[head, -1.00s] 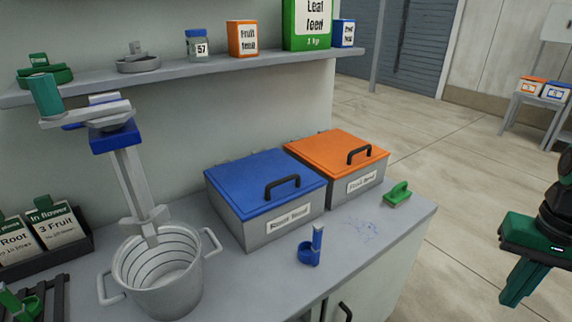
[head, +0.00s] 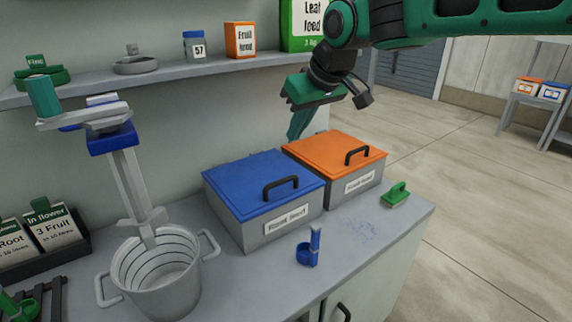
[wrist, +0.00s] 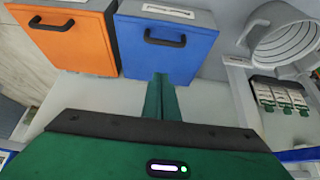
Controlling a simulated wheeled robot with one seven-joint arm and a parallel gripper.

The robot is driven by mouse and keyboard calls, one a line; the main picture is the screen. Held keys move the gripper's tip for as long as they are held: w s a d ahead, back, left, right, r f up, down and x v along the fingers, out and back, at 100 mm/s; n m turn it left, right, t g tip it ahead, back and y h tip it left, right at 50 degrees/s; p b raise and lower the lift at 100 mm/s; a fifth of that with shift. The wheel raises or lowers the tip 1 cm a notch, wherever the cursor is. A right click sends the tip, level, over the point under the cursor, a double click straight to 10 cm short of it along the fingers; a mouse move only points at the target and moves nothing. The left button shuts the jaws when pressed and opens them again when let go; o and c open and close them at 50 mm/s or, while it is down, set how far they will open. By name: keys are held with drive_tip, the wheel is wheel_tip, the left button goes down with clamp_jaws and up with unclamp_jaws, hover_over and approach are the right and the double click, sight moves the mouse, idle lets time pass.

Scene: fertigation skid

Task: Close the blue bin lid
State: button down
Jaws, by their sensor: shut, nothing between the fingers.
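The blue bin lid (head: 260,183) lies flat and shut on top of its grey bin (head: 250,233), with a black handle (head: 281,187) near its front edge. In the wrist view the blue lid (wrist: 165,62) lies just beyond my fingertips. My gripper (head: 294,138) is shut and empty. It is above the back of the bins, near the wall, with its fingers pointing down. In the wrist view my green fingers (wrist: 160,80) are together and overlap the blue lid's back edge in the picture. I cannot tell whether they touch it.
The orange-lidded bin (head: 335,152) stands beside the blue one, also shut. A shelf (head: 190,70) with bottles and boxes runs along the wall above. A steel pot (head: 160,285), a blue clamp-like item (head: 309,248) and a green brush (head: 395,195) stand on the counter.

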drive_tip(key=x, duration=1)
drive_tip(key=shift+a, duration=0.35)
drive_tip(key=shift+s+d+f, duration=0.1)
drive_tip(key=shift+d+f, duration=0.05)
drive_tip(key=shift+f, duration=0.4)
drive_tip(key=shift+s+d+f, duration=0.1)
drive_tip(key=shift+f, duration=0.45)
drive_tip(key=shift+s+d+f, duration=0.1)
drive_tip(key=shift+f, duration=0.65)
